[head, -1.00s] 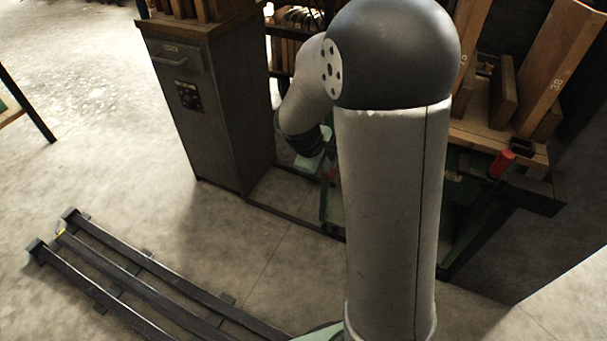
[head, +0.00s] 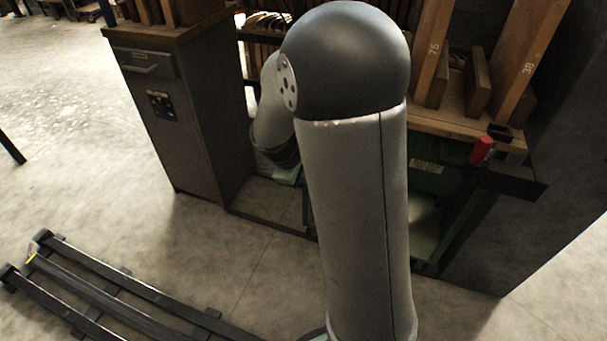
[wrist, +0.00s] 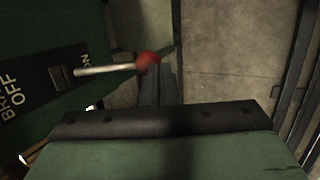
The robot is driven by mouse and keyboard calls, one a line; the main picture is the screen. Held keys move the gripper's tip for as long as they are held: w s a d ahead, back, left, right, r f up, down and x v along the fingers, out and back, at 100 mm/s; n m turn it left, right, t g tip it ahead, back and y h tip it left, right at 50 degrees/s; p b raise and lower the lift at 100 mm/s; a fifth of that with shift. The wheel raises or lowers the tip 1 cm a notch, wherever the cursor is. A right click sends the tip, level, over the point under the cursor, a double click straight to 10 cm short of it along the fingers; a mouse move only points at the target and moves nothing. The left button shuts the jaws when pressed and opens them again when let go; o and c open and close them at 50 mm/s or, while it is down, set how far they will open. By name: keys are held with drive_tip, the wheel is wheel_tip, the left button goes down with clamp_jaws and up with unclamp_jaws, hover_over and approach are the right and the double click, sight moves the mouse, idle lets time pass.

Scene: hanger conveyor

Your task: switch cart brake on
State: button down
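The brake panel (wrist: 45,95) is a dark plate on a green body at the left of the wrist view, with the words OFF and ON. Its lever (wrist: 105,70) is a pale rod coming out of a slot, ending in a red ball knob (wrist: 148,60). My gripper (wrist: 160,70) has its two dark fingers close together, with their tips right at the knob, which shows beyond and left of them. I cannot tell whether they touch. In the head view my arm hides the gripper and the lever. The green cart (head: 428,180) stands behind my arm.
A grey cabinet (head: 165,105) stands at the left. Numbered wooden boards (head: 530,60) stand on the cart, and a red grip (head: 482,150) sticks up at its right. Dark rails (head: 120,285) lie on the floor at front left. Open floor lies between.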

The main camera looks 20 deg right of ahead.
drive_tip(key=shift+s+f, duration=0.15)
drive_tip(key=shift+f, duration=0.1)
drive_tip(key=s+a+r+p, duration=0.4)
drive_tip(key=a+r, duration=0.4)
drive_tip(key=r, duration=0.2)
drive_tip(key=shift+s+a+r+p, duration=0.15)
drive_tip(key=shift+a+r+p, duration=0.15)
drive_tip(key=shift+p, duration=0.4)
drive_tip(key=shift+d+r, duration=0.1)
